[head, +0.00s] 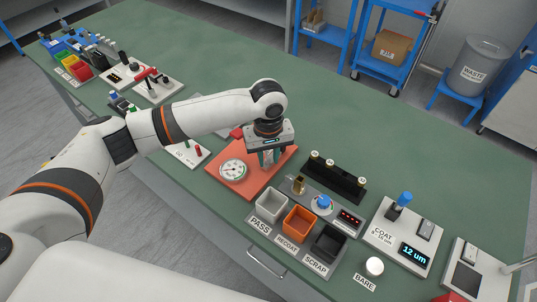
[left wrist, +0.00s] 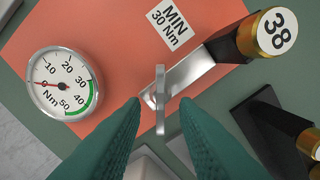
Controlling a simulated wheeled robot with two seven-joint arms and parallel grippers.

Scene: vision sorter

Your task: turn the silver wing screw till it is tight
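The silver wing screw (left wrist: 160,98) shows edge-on in the left wrist view, at the end of a silver bar (left wrist: 192,72) over an orange plate (left wrist: 110,35). My left gripper (left wrist: 161,103) is open, its two green fingertips on either side of the wing with gaps visible. In the head view the left gripper (head: 269,158) points down over the orange plate (head: 258,183) and hides the screw. A round dial in Nm (left wrist: 64,84) has its red needle pointing left near the low end, outside the green band. My right gripper is not in view.
A gold cylinder marked 38 (left wrist: 277,32) sits at the bar's far end. A label reads MIN 30 Nm (left wrist: 170,23). Grey (head: 271,205), orange (head: 299,223) and black (head: 328,242) bins stand in front; a black rack (head: 334,181) stands right. The green table (head: 330,110) behind is clear.

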